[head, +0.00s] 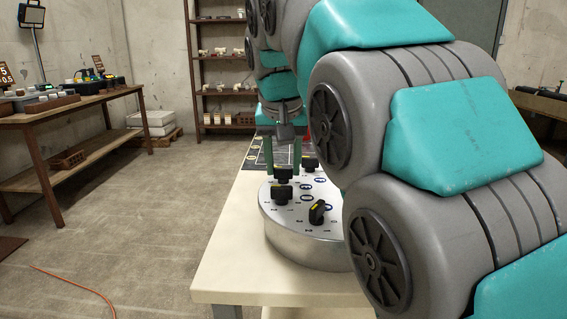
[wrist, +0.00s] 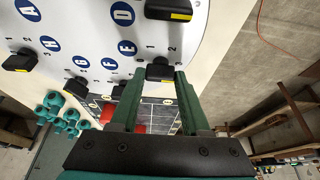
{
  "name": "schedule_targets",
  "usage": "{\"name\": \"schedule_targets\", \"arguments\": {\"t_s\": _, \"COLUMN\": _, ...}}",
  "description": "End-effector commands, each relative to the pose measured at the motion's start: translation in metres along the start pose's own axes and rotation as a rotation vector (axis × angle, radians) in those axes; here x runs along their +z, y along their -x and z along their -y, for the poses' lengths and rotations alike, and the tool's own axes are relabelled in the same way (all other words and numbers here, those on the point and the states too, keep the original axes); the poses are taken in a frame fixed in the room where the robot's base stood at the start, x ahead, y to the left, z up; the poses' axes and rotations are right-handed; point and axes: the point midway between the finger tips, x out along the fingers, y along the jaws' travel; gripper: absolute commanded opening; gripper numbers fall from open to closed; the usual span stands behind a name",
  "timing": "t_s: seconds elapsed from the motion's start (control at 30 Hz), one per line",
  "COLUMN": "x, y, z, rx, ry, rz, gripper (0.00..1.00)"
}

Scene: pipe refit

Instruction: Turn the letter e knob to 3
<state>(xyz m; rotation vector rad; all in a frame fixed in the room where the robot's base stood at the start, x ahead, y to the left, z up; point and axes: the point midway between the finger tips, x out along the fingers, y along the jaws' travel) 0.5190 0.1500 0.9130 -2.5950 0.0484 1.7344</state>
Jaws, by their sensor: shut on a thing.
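The letter e knob (wrist: 159,70) is a black knob with a yellow mark, beside the blue letter E disc (wrist: 127,47) on a round pale dial plate (wrist: 95,32). Small numbers 1 and 2 are printed near it. My gripper (wrist: 160,78) is shut on this knob, one green finger on each side. The yellow mark shows on the knob's side towards my gripper; I cannot tell exactly which number it points to. In the head view my gripper (head: 283,168) reaches down onto the back-left knob of the silver round housing (head: 296,245).
Other black knobs stand close by, one in front (head: 283,193), one to the right (head: 311,162) and one nearer me (head: 318,211). The housing sits on a cream table (head: 228,270). A dark panel (head: 258,152) lies behind it. My arm hides the housing's right side.

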Motion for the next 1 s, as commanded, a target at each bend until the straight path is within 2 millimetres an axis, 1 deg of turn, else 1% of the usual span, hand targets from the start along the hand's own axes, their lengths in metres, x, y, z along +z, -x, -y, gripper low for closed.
{"name": "schedule_targets", "arguments": {"t_s": 0.47, "x": -0.0004, "y": 0.001, "z": 0.0003, "rx": 0.003, "ry": -0.013, "rz": -0.002, "gripper": 0.0}}
{"name": "schedule_targets", "arguments": {"t_s": 0.5, "x": -0.0004, "y": 0.001, "z": 0.0003, "rx": 0.003, "ry": -0.012, "rz": -0.002, "gripper": 0.5}}
{"name": "schedule_targets", "arguments": {"t_s": 0.73, "x": -0.0002, "y": 0.0007, "z": 0.0002, "rx": 0.004, "ry": -0.012, "rz": -0.001, "gripper": 0.75}}
{"name": "schedule_targets", "arguments": {"t_s": 1.0, "x": -0.0001, "y": 0.0007, "z": 0.0001, "rx": 0.004, "ry": -0.012, "rz": -0.001, "gripper": 0.76}}
